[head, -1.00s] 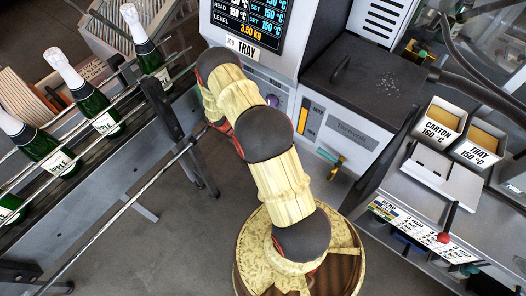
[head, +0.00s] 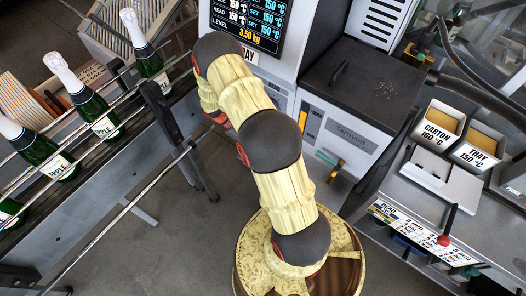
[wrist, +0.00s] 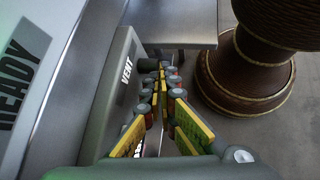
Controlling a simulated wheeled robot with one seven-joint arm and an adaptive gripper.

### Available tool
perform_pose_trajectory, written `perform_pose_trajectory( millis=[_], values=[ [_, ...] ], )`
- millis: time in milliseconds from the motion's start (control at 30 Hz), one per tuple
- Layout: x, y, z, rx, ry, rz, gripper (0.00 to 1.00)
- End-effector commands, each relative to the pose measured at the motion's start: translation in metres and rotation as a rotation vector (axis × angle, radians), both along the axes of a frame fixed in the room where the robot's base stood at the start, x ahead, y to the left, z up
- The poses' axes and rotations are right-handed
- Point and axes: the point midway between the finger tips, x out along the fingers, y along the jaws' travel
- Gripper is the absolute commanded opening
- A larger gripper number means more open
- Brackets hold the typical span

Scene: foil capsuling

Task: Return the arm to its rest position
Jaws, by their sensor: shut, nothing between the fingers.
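My arm rises from its round base in the head view and bends up toward the left, in front of the machine with the display. My gripper is hidden in the head view behind my arm's upper links. In the wrist view my gripper (wrist: 163,100) shows with its green and yellow fingers closed together and nothing between them. It points past a grey panel marked VENT (wrist: 126,72), which lies close on its left. I cannot tell whether it touches that panel.
Green bottles with white tops (head: 97,103) stand along a railed conveyor (head: 125,140) on the left. The machine's display (head: 250,20) is behind my arm. Grey floor (head: 190,235) is open at lower left.

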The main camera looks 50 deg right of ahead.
Motion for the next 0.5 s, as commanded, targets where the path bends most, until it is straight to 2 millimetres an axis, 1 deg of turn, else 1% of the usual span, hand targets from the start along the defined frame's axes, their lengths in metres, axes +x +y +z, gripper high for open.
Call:
perform_pose_trajectory(
  millis=[33,100,200,500],
  values=[
    [0.000,0.000,0.006,-0.001,0.000,-0.001,0.00],
    [0.000,0.000,0.013,-0.001,0.000,-0.001,0.00],
    [0.000,0.000,0.017,-0.001,0.000,-0.001,0.00],
    [0.000,0.000,0.019,0.000,0.001,-0.001,0.00]
  ],
)
